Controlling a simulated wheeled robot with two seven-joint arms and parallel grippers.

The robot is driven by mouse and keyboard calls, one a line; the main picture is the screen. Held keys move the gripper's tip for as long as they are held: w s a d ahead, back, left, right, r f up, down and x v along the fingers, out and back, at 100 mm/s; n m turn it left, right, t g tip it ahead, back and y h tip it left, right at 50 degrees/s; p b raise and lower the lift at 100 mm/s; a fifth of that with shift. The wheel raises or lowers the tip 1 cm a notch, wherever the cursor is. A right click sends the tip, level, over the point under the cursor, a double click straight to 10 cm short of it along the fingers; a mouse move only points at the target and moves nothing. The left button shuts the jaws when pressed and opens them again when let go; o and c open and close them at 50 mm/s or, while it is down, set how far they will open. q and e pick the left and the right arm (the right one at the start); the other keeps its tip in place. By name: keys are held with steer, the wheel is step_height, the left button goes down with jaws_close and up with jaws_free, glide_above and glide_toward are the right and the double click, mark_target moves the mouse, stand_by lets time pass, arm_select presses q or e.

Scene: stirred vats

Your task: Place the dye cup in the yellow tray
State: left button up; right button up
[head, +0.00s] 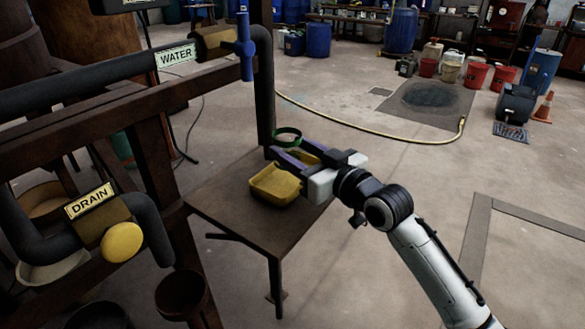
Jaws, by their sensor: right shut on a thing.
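My right gripper (286,148) reaches in from the lower right and is shut on the dye cup (288,131). The cup shows mostly as a green rim above the two fingers; its lower part is hard to make out between them. The yellow tray (272,193) sits on a small brown table (232,205). In the picture the cup and fingers overlap the tray's far side. The cup looks to be above the table, but its exact height over the tray cannot be told. My left gripper is not in view.
A rusty frame with dark pipes stands at the left, with a blue-handled WATER valve (245,48) close behind the table and a yellow DRAIN knob (122,242). A brown bucket (182,296) is at lower left. A yellow hose (375,136) lies on open floor behind.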

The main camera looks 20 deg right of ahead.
steer(key=shift+f+b, duration=0.35)
steer(key=shift+f, duration=1.95)
steer(key=o, duration=1)
steer(key=shift+o, duration=0.2)
steer(key=shift+r, duration=0.2)
steer(key=v, duration=1.2)
steer(key=shift+f, duration=0.1)
